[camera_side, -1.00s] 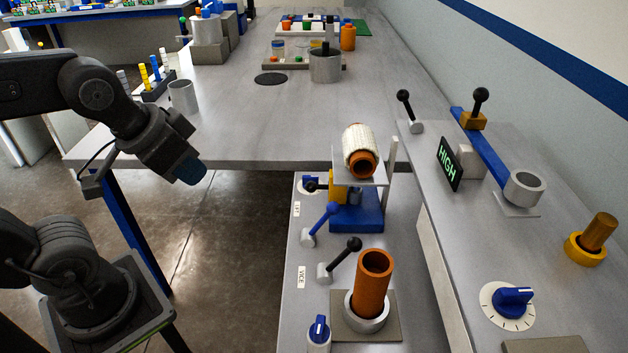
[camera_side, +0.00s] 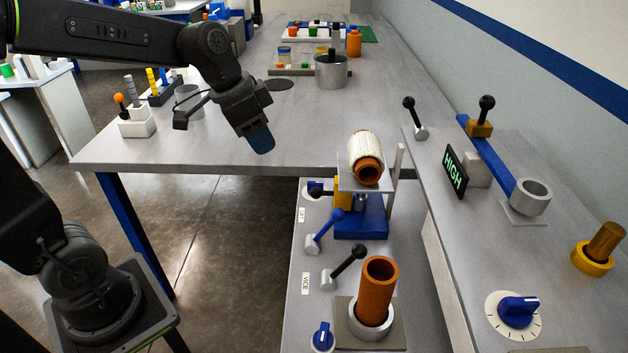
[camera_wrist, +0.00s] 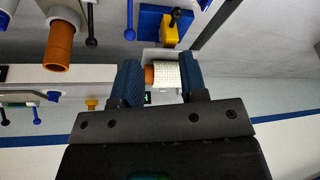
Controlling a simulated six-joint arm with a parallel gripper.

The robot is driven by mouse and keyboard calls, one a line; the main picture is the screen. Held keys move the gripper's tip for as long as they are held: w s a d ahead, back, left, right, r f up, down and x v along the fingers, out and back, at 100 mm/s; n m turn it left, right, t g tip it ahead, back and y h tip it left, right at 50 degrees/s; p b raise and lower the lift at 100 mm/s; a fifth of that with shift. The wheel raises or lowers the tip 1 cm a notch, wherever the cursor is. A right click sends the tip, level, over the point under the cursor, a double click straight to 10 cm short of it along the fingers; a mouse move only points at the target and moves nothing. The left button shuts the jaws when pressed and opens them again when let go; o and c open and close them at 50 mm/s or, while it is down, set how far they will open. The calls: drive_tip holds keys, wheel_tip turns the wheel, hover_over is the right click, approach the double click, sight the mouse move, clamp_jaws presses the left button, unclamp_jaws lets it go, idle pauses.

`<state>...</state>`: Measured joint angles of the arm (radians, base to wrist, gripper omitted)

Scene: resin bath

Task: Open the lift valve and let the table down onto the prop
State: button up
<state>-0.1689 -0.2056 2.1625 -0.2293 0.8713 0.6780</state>
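The lift table, a grey plate (camera_side: 347,179) on a short post, stands above a blue base (camera_side: 365,225) and carries a white-wrapped roll (camera_side: 366,146) with an orange core. A yellow block (camera_side: 343,192) is under the plate's left side; I cannot tell whether they touch. The blue-handled valve lever (camera_side: 324,233) stands left of the base beside a small label, its handle tilted up to the right. My gripper (camera_side: 262,140) is above the large table's front edge, left of the lift. In the wrist view its blue fingers (camera_wrist: 159,82) are apart, with the roll farther off between them.
A black-handled lever (camera_side: 343,267) and an upright orange tube (camera_side: 377,290) in a grey collar stand nearer the camera. A display (camera_side: 454,172) reading HIGH is on the right bench with a blue bar (camera_side: 487,155). A gap separates the large table from the lift bench.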

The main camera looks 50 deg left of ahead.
drive_tip(key=w+a+f+m, duration=0.2)
drive_tip(key=w+a+f, duration=0.1)
drive_tip(key=w, duration=0.4)
drive_tip(key=m+h, duration=0.2)
drive_tip(key=m, duration=0.1)
approach(315, 182)
drive_tip(key=shift+g, duration=0.4)
drive_tip(key=x, duration=0.9)
drive_tip(key=shift+w+d, duration=0.1)
drive_tip(key=shift+w, duration=0.25)
clamp_jaws()
